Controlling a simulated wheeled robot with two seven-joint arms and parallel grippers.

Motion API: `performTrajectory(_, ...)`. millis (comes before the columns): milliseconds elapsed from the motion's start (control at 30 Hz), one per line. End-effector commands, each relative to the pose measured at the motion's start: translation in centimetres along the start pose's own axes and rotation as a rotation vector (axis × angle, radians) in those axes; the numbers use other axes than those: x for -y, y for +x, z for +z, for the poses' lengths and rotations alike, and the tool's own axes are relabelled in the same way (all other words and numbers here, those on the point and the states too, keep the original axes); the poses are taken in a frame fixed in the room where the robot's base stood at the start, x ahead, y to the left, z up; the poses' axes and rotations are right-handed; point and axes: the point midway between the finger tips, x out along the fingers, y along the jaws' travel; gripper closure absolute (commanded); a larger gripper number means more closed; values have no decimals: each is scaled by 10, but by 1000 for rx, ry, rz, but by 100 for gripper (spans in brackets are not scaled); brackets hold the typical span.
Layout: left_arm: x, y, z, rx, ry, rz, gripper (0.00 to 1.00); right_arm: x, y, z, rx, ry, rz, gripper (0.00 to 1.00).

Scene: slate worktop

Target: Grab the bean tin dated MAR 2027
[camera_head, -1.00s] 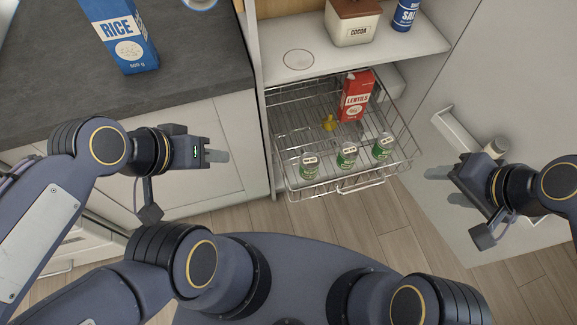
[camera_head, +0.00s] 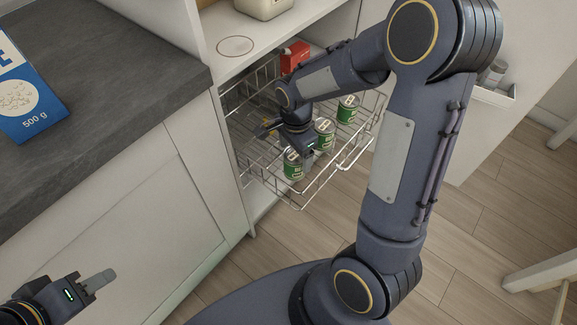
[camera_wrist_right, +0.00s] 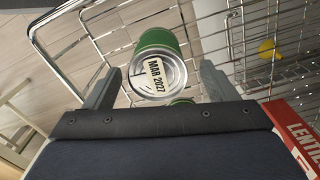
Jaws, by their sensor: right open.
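The wrist view shows a green tin with a silver lid reading MAR 2027 (camera_wrist_right: 160,75). It appears to be the leftmost of three green tins in the wire basket, the near-left tin (camera_head: 292,168) in the head view. The middle tin (camera_head: 325,128) and the far-right tin (camera_head: 347,110) stand beyond it; their dates are unreadable here. My right gripper (camera_wrist_right: 160,88) is open and empty, pointing down at the dated tin, with a finger on either side of it in the picture. My left gripper (camera_head: 98,282) is at lower left, away from the basket; its finger gap is not visible.
The wire basket (camera_head: 303,205) is pulled out below a white shelf (camera_head: 225,25). A red lentils carton (camera_head: 294,57) stands at its back, and a yellow object (camera_wrist_right: 267,47) lies inside. Part of another green tin (camera_wrist_right: 182,101) shows close behind the dated one.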

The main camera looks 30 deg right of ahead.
Motion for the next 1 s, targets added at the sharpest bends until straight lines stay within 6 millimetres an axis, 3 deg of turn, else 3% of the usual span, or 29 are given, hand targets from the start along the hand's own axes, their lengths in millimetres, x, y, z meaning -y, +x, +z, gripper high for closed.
performTrajectory(400, 9, 19, 10, 0, 0, 0, 64, -3, 53, 3, 2, -2, 2, 21)
performTrajectory(667, 8, 18, 9, 0, 0, 0, 64, -2, 55, 2, 1, -3, 0, 22)
performTrajectory(1000, 8, 18, 9, 0, 0, 0, 64, -2, 54, 2, 1, -3, 0, 67)
